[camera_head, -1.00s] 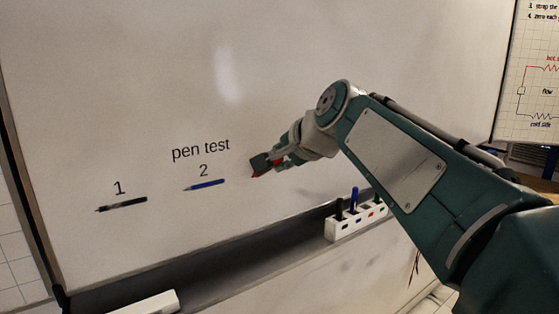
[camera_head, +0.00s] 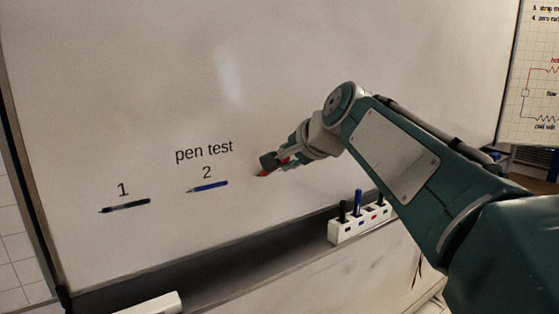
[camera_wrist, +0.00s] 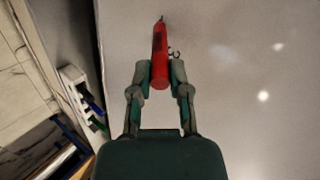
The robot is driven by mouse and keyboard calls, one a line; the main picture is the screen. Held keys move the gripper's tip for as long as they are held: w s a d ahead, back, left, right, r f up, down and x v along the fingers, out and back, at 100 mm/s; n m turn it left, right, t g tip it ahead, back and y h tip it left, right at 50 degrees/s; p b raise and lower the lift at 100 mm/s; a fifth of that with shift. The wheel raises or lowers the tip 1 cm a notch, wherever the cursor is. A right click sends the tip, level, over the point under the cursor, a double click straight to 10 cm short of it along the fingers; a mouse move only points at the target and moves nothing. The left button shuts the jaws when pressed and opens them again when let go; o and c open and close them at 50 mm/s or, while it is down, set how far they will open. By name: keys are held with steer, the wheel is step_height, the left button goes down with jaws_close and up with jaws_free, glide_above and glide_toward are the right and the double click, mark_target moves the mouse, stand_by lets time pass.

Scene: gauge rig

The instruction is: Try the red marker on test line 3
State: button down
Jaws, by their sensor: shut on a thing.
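My gripper (camera_head: 278,161) is shut on the red marker (camera_wrist: 160,55), whose dark tip points away from the fingers in the wrist view. The fingers (camera_wrist: 160,76) sit on both sides of its rear part. In the head view, the red marker (camera_head: 264,173) shows at the whiteboard (camera_head: 120,80), right of line 2; I cannot tell whether its tip touches. Under "pen test" (camera_head: 204,150), line 1 has a black stroke (camera_head: 125,206) and line 2 a blue stroke (camera_head: 208,187). A small dark curved mark (camera_wrist: 175,53) shows beside the marker, partly hidden; line 3 is not clearly readable.
A white marker holder (camera_head: 346,231) with dark and blue markers stands on the ledge (camera_head: 220,262) below the board, right of my gripper. A white block (camera_head: 150,304) lies on the ledge at lower left. A wall chart (camera_head: 540,90) hangs at far right.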

steer(key=shift+w+d, duration=2.7)
steer(key=shift+d, duration=1.25)
steer(key=s+a, duration=0.6)
steer(key=a, duration=0.3)
steer(key=shift+s+a, duration=0.1)
steer(key=s+d, duration=0.3)
steer(key=s, duration=0.2)
steer(key=shift+d, duration=0.2)
steer(key=shift+s, duration=0.1)
steer(key=shift+s+d, duration=0.85)
steer(key=shift+s, duration=0.3)
